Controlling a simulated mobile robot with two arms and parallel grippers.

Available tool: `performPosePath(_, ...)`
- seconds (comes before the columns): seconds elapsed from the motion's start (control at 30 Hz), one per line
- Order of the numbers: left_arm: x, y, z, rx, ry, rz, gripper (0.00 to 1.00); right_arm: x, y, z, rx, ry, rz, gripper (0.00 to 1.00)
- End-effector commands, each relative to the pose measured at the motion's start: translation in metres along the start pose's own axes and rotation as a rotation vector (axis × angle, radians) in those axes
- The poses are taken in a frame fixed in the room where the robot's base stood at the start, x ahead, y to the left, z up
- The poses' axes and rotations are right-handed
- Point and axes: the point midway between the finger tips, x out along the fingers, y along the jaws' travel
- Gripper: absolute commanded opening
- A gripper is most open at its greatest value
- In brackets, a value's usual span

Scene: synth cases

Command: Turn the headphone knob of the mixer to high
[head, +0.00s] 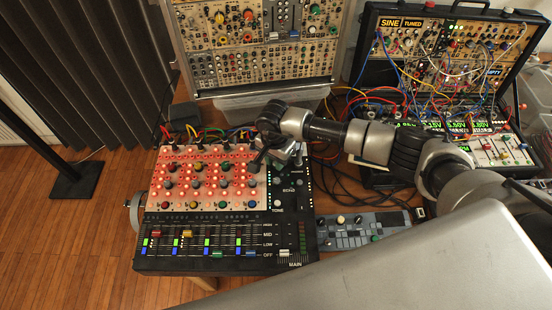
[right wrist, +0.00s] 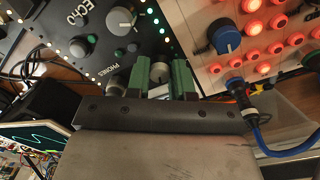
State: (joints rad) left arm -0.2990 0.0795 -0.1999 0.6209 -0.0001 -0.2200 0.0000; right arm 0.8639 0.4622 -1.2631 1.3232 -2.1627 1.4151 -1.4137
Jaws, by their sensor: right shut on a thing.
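The mixer (head: 309,222) stands on the table, with a black panel carrying ECHO, TONE and PHONES labels. My right gripper (head: 268,152) is over the upper right of this panel. In the right wrist view its green fingers (right wrist: 161,80) are shut on a small grey knob (right wrist: 160,72), near the PHONES label; I take it as the headphone knob. The fingers stand on both sides of it and hide part of it. Its pointer cannot be made out. My left gripper is not in view.
A larger grey knob (right wrist: 121,20) sits beside the ECHO label, and a blue knob (right wrist: 225,38) stands on the lit red-button panel. A blue cable (right wrist: 285,150) runs near the gripper. Modular synth cases (head: 255,45) stand behind, and a small controller (head: 365,229) lies to the right.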

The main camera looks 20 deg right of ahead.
Motion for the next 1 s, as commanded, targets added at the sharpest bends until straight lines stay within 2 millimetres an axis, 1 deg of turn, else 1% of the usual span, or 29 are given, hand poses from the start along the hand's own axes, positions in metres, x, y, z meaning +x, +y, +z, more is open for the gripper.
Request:
performPosePath(0.27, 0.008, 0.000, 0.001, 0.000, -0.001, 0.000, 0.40, 0.001, 0.000, -0.001, 0.079, -0.002, 0.000, 0.00)
performPosePath(0.7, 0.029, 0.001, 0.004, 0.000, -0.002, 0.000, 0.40, 0.001, 0.000, -0.001, 0.405, -0.012, -0.002, 0.00)
performPosePath(1.0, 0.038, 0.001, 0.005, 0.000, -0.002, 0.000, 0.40, 0.000, 0.000, -0.001, 0.580, -0.017, -0.001, 0.00)
